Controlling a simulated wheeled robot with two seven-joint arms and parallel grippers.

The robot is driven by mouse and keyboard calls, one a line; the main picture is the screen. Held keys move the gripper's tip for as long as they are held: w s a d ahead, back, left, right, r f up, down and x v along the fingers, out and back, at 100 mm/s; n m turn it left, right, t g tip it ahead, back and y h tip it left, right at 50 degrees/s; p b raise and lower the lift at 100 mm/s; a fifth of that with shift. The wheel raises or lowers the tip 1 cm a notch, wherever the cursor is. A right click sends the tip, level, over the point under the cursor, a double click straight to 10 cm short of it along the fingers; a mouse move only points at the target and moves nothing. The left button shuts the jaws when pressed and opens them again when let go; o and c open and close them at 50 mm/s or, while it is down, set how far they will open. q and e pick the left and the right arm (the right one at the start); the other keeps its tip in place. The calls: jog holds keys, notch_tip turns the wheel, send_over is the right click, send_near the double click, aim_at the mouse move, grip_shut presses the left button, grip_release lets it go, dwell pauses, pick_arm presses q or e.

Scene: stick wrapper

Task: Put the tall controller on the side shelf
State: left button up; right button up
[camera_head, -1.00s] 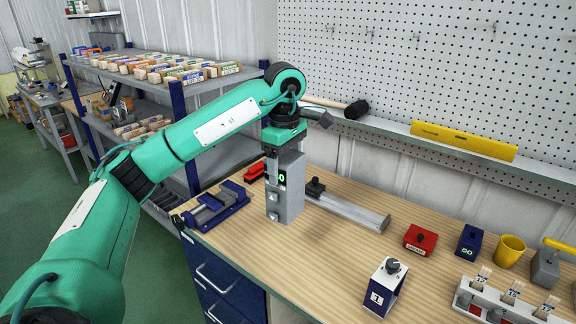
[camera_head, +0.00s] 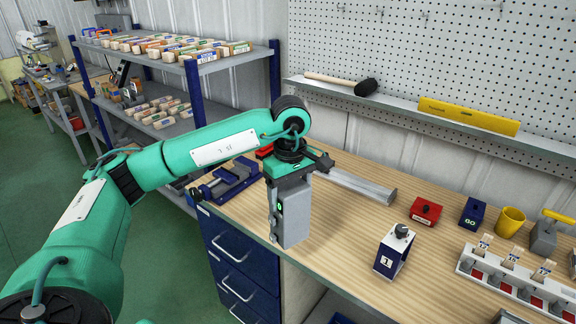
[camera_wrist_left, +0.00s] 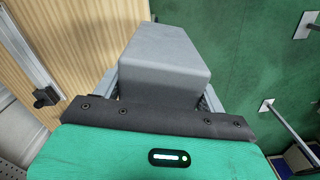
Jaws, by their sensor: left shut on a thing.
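The tall controller (camera_head: 294,222) is a grey upright box with a small green display on its side. My left gripper (camera_head: 288,178) is shut on its top and holds it upright at the bench's front edge. In the left wrist view the controller (camera_wrist_left: 165,60) fills the space between the fingers, with bench wood on one side and green floor on the other. A shelf unit (camera_head: 235,55) with blue posts and grey shelves stands left of the bench. Whether it is the side shelf I cannot tell for sure. My right gripper is not in view.
On the bench (camera_head: 340,262) are a blue vise (camera_head: 228,180), a metal rail (camera_head: 362,186), a white-and-blue box marked 1 (camera_head: 392,252), a red box (camera_head: 425,211) and a yellow cup (camera_head: 510,221). Rows of blocks fill much of the shelf unit. Drawers (camera_head: 240,260) stand below the bench's left end.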

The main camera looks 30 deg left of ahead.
pick_arm(q)
jog(key=s+d+f+m, duration=0.4)
jog(key=f, duration=0.5)
jog(key=s+d+f+m, duration=0.4)
jog(key=s+f+m, duration=0.1)
jog(key=f, duration=0.4)
jog(key=s+d+f+m, duration=0.3)
jog(key=s+f+m, duration=0.1)
jog(key=f, duration=0.6)
jog(key=shift+s+d+m, duration=0.2)
jog(key=shift+d+m, duration=0.2)
